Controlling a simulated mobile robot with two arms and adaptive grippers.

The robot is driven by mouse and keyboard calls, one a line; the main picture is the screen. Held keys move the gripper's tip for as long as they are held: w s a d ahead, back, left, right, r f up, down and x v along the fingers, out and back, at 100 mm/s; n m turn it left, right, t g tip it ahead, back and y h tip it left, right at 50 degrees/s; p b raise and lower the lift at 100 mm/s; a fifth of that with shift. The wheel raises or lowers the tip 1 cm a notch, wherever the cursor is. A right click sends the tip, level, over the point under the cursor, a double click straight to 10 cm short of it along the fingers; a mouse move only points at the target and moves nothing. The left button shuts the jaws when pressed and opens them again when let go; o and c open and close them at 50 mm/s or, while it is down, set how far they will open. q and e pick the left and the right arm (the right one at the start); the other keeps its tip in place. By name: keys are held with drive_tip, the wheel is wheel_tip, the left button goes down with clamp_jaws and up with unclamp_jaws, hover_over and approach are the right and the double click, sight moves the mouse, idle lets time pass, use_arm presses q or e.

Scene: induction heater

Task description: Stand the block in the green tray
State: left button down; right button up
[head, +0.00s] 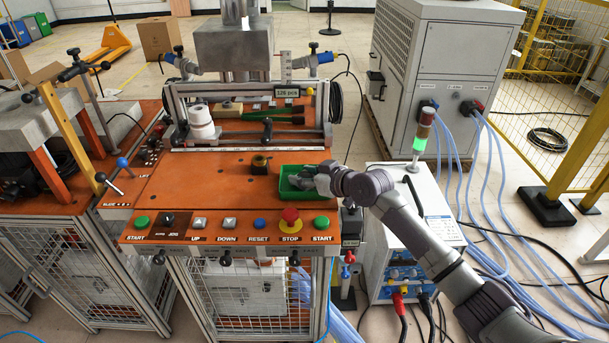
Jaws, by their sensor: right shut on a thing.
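The green tray (286,192) sits on the orange bench top, near its right edge behind the button panel. My right gripper (306,180) comes in from the right and is low over the right part of the tray. It is shut on the block, which the fingers hide almost wholly. I cannot tell whether the block is upright or touches the tray floor. My left gripper is not in view.
A dark and brass round part (260,164) stands just left of the tray. Behind are a white spool (200,122) and the machine's rail frame. The button panel (230,225) runs along the front.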

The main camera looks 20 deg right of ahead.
drive_tip(key=o, duration=1.2)
drive_tip(key=shift+o, duration=0.2)
drive_tip(key=shift+s, duration=0.1)
drive_tip(key=v, duration=1.2)
drive_tip(key=shift+b, duration=0.4)
